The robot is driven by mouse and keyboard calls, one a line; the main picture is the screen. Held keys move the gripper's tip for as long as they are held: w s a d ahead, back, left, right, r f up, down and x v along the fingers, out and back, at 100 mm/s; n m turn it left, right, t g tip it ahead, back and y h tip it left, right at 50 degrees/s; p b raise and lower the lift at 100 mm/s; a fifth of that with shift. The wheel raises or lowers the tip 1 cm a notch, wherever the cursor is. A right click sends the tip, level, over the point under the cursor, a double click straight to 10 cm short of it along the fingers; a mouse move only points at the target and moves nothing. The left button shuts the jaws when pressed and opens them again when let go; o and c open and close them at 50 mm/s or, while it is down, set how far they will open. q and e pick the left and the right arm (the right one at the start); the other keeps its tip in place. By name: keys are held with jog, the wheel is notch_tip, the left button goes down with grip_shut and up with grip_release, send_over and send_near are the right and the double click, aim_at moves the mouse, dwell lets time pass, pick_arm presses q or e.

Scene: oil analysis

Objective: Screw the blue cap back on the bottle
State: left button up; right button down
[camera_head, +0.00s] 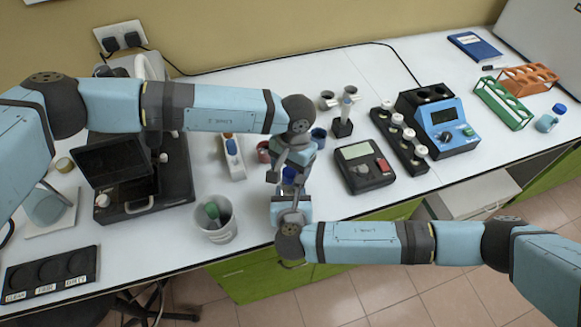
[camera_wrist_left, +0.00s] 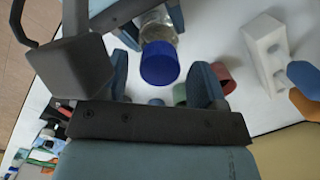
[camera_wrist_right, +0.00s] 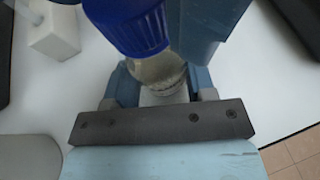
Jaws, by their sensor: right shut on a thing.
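The bottle is clear glass and shows in the right wrist view (camera_wrist_right: 160,74). The blue cap (camera_wrist_right: 138,27) sits on its mouth; I cannot tell how tightly. In the head view the blue cap (camera_head: 289,174) shows small between my two grippers. My right gripper (camera_head: 290,198) is shut on the bottle from the front, above the counter's front edge. My left gripper (camera_head: 288,168) is at the cap from behind. In the left wrist view its fingers (camera_wrist_left: 162,84) are open, on either side of the cap (camera_wrist_left: 160,63), with gaps.
A grey bin (camera_head: 213,222) with a green item stands left of the grippers. A white holder (camera_head: 231,157), red cup (camera_head: 264,151) and blue cup (camera_head: 319,135) stand behind. A black scale (camera_head: 364,166) is at right, and a dark instrument (camera_head: 145,185) at left.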

pick_arm(q)
jog(key=shift+r, duration=2.25)
jog(key=shift+c, duration=0.5)
